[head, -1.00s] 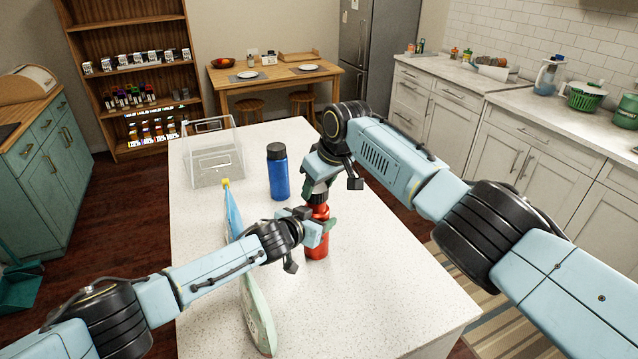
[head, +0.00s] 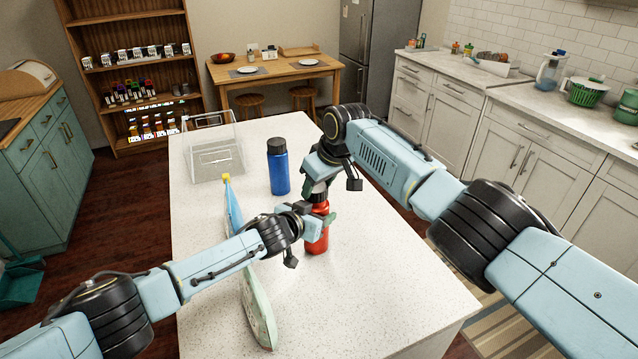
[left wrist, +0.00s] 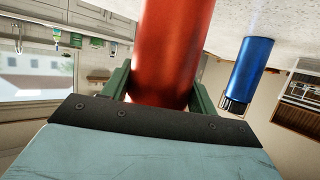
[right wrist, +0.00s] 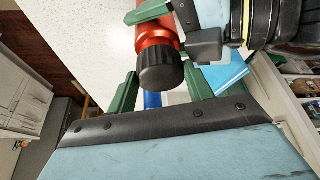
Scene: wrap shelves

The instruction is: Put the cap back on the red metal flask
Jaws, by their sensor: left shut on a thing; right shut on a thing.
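The red metal flask (head: 318,241) stands upright on the white counter (head: 375,300). My left gripper (head: 318,217) is shut around its upper body; the red body also fills the space between the fingers in the left wrist view (left wrist: 170,50). My right gripper (head: 316,188) is above it, pointing down, shut on the black cap (right wrist: 160,72). In the right wrist view the cap lies in line with the flask's top, between the green fingers. I cannot tell whether the cap is seated on the neck.
A blue bottle with a dark lid (head: 279,170) stands behind the flask, to the left. A clear bin (head: 216,163) is at the counter's far left. A thin upright pale-blue and green item (head: 258,310) runs beside my left arm. The counter's right front is clear.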

